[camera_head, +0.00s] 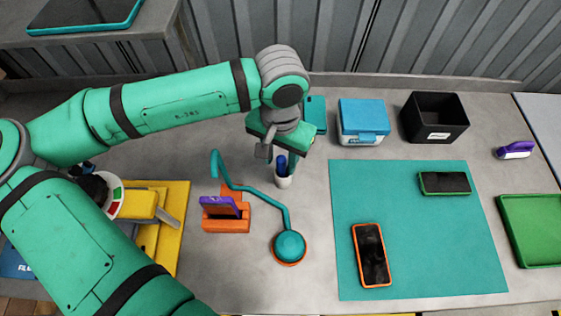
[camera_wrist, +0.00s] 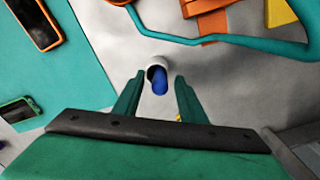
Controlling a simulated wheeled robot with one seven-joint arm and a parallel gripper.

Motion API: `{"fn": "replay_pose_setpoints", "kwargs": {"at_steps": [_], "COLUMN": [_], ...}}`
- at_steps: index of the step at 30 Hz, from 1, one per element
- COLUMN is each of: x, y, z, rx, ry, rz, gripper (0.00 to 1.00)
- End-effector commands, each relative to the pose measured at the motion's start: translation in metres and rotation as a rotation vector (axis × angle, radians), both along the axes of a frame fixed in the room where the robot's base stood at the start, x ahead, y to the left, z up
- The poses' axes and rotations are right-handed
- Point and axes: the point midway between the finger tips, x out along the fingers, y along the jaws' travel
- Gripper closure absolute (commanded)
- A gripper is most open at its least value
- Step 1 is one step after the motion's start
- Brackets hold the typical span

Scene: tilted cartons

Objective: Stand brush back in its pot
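The blue brush (camera_head: 281,165) stands in the small white pot (camera_head: 284,182), its blue end rising above the rim. In the wrist view the blue brush (camera_wrist: 160,84) shows at the mouth of the white pot (camera_wrist: 152,64). My gripper (camera_head: 279,152) is directly above the pot and points down. In the wrist view the two fingers of my gripper (camera_wrist: 159,80) are spread, with the brush between their tips and gaps on both sides. The lower part of the brush is hidden inside the pot.
A teal lamp (camera_head: 289,246) with a bent arm and an orange phone stand (camera_head: 226,222) are close in front of the pot. A blue-lidded box (camera_head: 363,120) and a black bin (camera_head: 434,118) stand behind the teal mat (camera_head: 420,240), which holds two phones.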

Motion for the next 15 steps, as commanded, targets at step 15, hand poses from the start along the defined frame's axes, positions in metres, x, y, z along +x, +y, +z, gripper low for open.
{"fn": "replay_pose_setpoints", "kwargs": {"at_steps": [15], "x": [0.001], "y": [0.001], "z": [0.090], "rx": [0.000], "ry": [-0.002], "rz": [0.003], "gripper": [0.62]}}
